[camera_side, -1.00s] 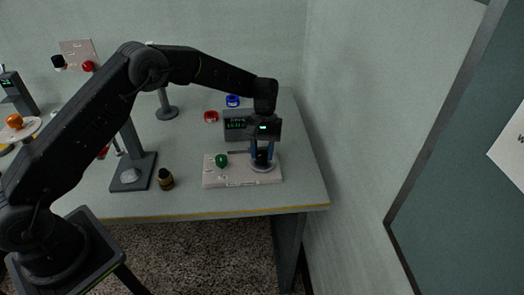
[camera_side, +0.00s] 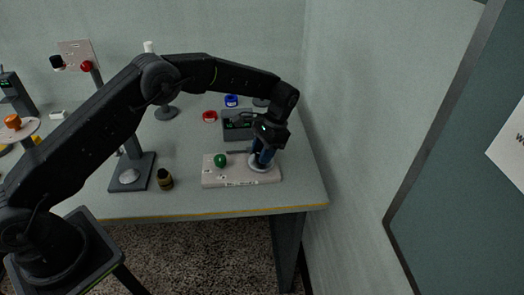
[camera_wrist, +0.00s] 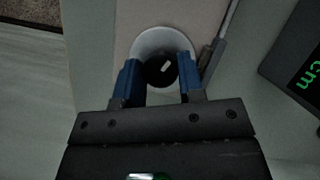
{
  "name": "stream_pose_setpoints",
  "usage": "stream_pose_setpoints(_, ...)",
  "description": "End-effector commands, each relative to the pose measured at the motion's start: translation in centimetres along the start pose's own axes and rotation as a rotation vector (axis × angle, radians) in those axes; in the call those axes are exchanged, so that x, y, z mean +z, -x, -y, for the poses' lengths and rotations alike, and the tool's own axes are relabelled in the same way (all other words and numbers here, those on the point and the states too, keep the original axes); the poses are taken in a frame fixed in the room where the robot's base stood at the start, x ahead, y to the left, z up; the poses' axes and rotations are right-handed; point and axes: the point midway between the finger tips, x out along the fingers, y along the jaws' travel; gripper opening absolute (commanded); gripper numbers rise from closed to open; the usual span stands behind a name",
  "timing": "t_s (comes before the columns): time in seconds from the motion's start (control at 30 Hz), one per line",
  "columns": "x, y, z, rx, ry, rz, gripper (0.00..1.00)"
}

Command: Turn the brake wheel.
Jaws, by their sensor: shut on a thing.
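The brake wheel (camera_wrist: 158,72) is a dark round knob with a white mark, in a pale round dish or collar (camera_wrist: 150,37). It is on the right part of a light base plate (camera_side: 222,180) near the table's front right. My gripper (camera_wrist: 160,74) has its blue fingers on either side of the knob and is shut on it. In the side view my gripper (camera_side: 263,158) leans over and hides most of the wheel; only the pale collar (camera_side: 259,168) shows below the fingers. A green ball knob (camera_side: 220,160) stands on the plate's left part.
A dark display box (camera_side: 236,132) stands just behind the plate; its green text shows in the wrist view (camera_wrist: 308,75). A dark stand (camera_side: 133,172) and small brown-black jar (camera_side: 165,179) are left. A wall is at right.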

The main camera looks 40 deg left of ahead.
Motion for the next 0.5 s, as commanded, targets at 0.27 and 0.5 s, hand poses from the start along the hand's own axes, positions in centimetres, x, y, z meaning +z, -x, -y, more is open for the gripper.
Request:
stream_pose_setpoints(0.27,0.06,0.08,-0.13,-0.089,-0.213,0.000,0.12)
stream_pose_setpoints(0.5,0.07,0.03,-0.13,-0.139,-0.336,0.000,0.12)
